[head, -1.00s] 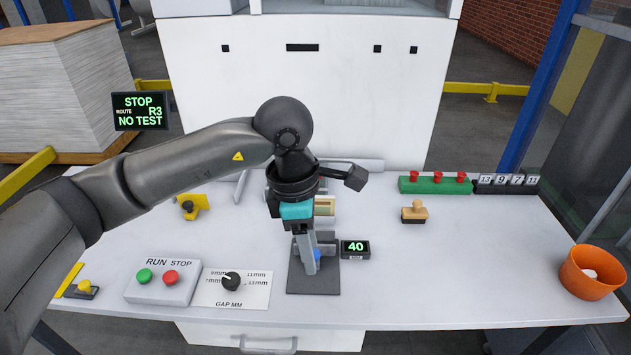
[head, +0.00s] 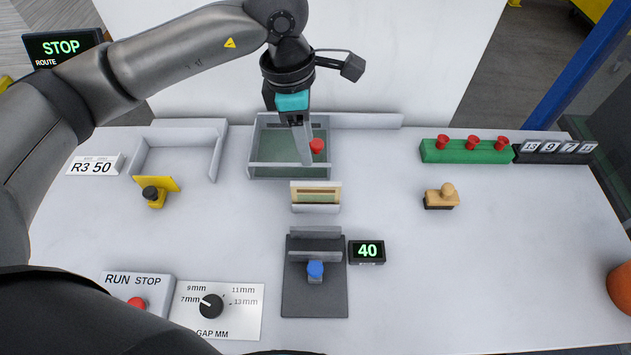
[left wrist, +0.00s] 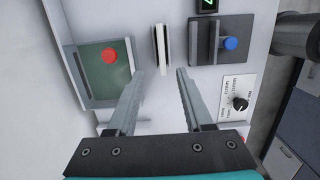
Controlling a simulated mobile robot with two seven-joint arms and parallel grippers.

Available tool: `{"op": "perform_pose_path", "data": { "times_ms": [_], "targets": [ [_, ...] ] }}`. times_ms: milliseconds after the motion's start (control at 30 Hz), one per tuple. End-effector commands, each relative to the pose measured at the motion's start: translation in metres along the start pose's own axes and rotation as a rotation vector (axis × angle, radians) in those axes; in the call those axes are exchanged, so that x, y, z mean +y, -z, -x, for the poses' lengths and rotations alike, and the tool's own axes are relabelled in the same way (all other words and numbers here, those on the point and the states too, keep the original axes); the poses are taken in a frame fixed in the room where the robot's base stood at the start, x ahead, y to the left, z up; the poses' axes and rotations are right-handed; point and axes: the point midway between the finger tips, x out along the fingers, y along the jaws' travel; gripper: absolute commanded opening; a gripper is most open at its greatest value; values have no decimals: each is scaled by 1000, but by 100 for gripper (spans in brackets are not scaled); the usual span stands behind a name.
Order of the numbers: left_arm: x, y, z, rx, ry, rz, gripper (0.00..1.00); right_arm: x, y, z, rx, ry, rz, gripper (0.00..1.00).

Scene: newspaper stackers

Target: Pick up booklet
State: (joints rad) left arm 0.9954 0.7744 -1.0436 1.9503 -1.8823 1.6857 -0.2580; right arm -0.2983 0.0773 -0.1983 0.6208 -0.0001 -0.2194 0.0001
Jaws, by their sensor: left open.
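The booklet (head: 316,190) appears to be the cream, thin upright piece in a small white holder at the middle of the table; I cannot fully tell it from its holder. It also shows edge-on in the left wrist view (left wrist: 161,48), ahead of the fingertips and in line with the gap between them. My left gripper (head: 304,160) is open and empty. My right gripper is not in view.
A grey tray (head: 262,170) with a red knob (head: 317,146) stands behind the booklet. A dark plate (head: 315,300) with a blue knob is in front, beside a display reading 40 (head: 367,251). A wooden stamp (head: 441,197) is right; the table between is clear.

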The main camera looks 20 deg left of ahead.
Motion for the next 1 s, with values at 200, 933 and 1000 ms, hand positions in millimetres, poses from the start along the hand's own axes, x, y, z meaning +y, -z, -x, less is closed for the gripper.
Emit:
{"op": "perform_pose_path", "data": {
  "times_ms": [200, 933, 1000],
  "targets": [
    [-2, 0, -49, 3, 5, 1, 51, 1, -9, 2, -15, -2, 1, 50],
    [-2, -1, -132, 2, 2, 1, 51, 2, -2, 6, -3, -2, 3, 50],
    [-2, 0, -134, 2, 1, 1, 51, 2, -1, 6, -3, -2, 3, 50]
  ]
}}
